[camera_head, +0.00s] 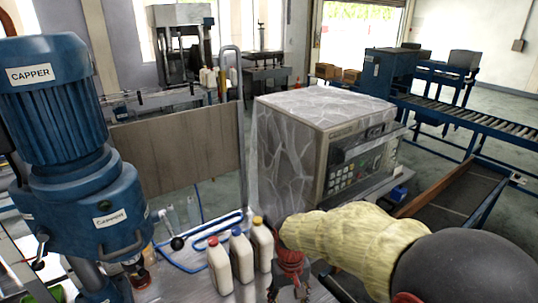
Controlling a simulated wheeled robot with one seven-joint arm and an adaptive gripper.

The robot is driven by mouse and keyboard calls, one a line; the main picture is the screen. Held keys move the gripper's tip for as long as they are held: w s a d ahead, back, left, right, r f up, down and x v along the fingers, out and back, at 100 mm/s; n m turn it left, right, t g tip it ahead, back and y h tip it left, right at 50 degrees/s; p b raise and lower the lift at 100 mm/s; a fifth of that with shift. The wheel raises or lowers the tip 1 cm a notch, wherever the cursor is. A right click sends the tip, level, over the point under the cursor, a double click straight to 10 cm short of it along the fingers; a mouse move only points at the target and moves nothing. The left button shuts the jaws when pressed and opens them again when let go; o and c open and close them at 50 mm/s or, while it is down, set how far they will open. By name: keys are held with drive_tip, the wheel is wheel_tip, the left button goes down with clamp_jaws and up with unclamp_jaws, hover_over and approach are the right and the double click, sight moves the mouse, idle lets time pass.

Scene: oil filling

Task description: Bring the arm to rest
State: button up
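My arm, in a pale yellow cover, reaches in from the lower right. My gripper (287,288), with red parts at its wrist, hangs at the bottom edge, just right of three white bottles. Its fingers are small and partly cut off by the frame, so I cannot tell whether they are open or shut. The bottles have a red cap (216,241), a blue cap (236,232) and a yellow cap (257,220). They stand upright in a row on the metal table (185,284).
The blue capper (75,150) stands at the left, with a small dark amber object (138,277) beneath it. A grey machine with a keypad (325,145) stands behind my arm. Blue tubing (212,231) lies behind the bottles. A roller conveyor (470,113) is at the right.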

drive_tip(key=s+d+r+m+t+b, duration=0.2)
drive_tip(key=s+d+r+t, duration=0.4)
drive_tip(key=s+d+r, duration=0.7)
drive_tip(key=shift+s+r+m+b, duration=0.4)
drive_tip(key=shift+s+r+b, duration=0.5)
drive_tip(key=shift+s+r, duration=0.8)
